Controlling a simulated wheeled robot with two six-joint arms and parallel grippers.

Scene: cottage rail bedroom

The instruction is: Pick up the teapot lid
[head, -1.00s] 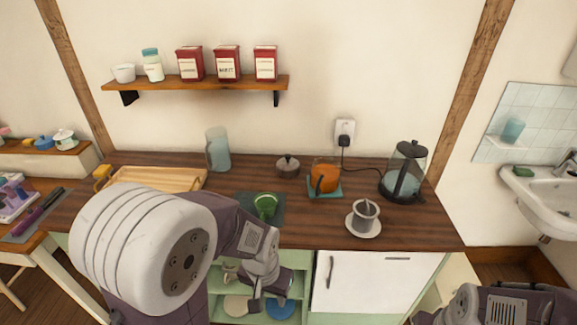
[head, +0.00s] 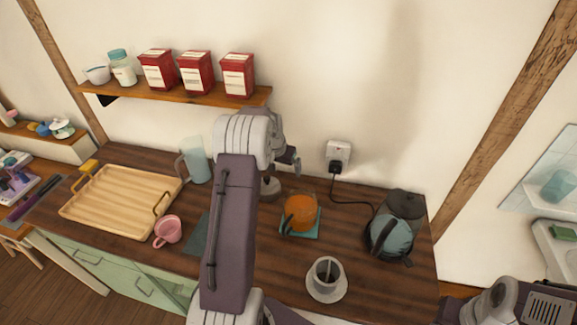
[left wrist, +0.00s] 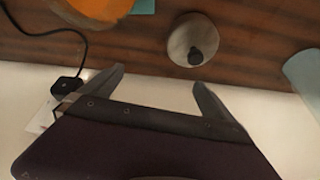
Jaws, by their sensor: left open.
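A round grey lid with a dark knob, which looks like the teapot lid (head: 270,188), sits on the dark wooden counter (head: 370,285), partly hidden by my left arm in the head view. The left wrist view shows the lid (left wrist: 180,42) whole, knob up. My left gripper (left wrist: 158,78) is open and empty, its fingers apart from the lid. In the head view, my left gripper (head: 291,160) is near the wall, above the lid. An orange pot (head: 301,212) with a dark handle stands on a teal mat, right of the lid. My right gripper is out of view.
A blue jug (head: 197,160) stands left of the lid. A kettle (head: 390,236) with a cord to the wall socket is at right. A shelf (head: 200,95) hangs above.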

